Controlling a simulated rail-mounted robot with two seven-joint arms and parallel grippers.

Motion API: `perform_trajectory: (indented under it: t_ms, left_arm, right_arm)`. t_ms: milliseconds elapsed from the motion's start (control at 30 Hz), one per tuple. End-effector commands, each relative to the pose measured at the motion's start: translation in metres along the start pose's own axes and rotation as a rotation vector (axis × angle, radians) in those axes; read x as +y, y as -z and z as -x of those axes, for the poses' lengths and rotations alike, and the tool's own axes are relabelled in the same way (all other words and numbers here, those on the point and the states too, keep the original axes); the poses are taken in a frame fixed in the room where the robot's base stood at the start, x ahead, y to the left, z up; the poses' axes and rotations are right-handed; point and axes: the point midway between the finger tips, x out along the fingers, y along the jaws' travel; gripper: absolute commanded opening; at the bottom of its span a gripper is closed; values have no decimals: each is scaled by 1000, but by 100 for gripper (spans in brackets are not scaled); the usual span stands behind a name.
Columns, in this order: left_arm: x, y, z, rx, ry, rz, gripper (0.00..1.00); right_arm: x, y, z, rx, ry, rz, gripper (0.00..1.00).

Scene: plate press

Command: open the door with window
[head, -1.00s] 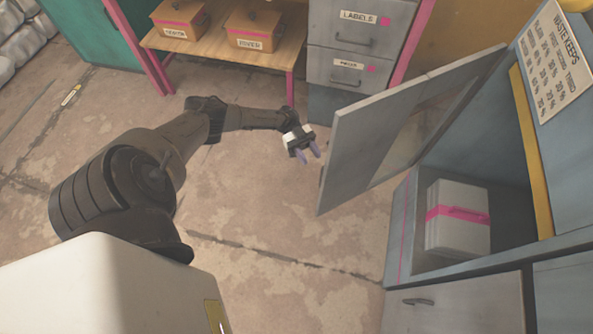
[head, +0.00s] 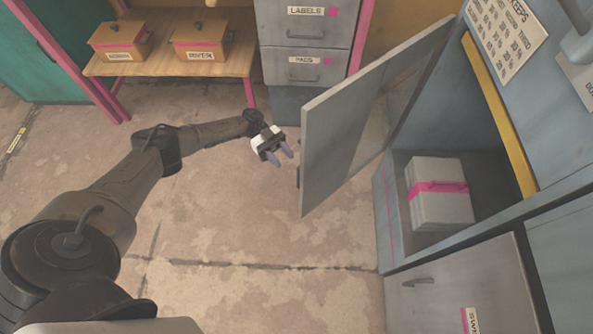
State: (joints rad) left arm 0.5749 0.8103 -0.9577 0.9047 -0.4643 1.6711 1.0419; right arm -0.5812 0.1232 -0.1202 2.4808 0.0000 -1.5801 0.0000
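The door with a window (head: 330,150) is a grey panel with a pane set in it. It stands swung well out from the blue-grey cabinet (head: 384,215), and the compartment behind it shows. My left gripper (head: 281,157) is just left of the door's free edge, apart from it, with its two purple fingers spread and nothing between them. A small dark part shows at the door's free edge, near the fingers. My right gripper is not in view.
A grey stack with a pink band (head: 438,208) sits inside the open compartment. A closed lower door (head: 450,290) is below it. A drawer cabinet (head: 305,65) and a wooden table (head: 160,68) with two boxes stand at the back. The floor at centre is clear.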

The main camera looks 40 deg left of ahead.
Motion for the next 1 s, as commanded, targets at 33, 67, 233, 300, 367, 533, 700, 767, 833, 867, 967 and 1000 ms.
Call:
perform_trajectory:
  t_ms: [33, 67, 233, 300, 367, 533, 700, 767, 833, 867, 967, 1000]
  left_arm:
    - [1, -1, -9, 1, -3, 0, 39]
    - [1, -1, -14, 1, -2, 0, 39]
    - [0, -1, -40, 2, -2, -1, 39]
    - [1, -1, -48, 2, -1, 0, 39]
    - [0, -2, -55, 2, -1, -1, 39]
    - [0, -1, -68, 1, 0, 0, 39]
    - [0, 0, -72, 1, 1, 0, 39]
    - [0, 0, -73, 1, 1, 0, 39]
    - [0, 0, -73, 0, 1, 0, 39]
    - [0, 0, -73, 0, 1, 0, 39]
    - [0, 0, -73, 0, 1, 0, 39]
    - [0, 0, -73, 0, 1, 0, 36]
  right_arm:
    - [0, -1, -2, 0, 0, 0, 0]
    - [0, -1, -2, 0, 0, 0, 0]
    - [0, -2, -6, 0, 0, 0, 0]
    - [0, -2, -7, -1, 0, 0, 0]
    - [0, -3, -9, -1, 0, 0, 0]
    - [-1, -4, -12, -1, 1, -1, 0]
    - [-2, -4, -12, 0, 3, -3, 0]
    - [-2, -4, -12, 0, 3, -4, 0]
    - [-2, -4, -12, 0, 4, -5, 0]
    - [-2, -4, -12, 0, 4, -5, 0]
    - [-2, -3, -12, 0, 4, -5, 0]
    - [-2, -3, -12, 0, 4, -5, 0]
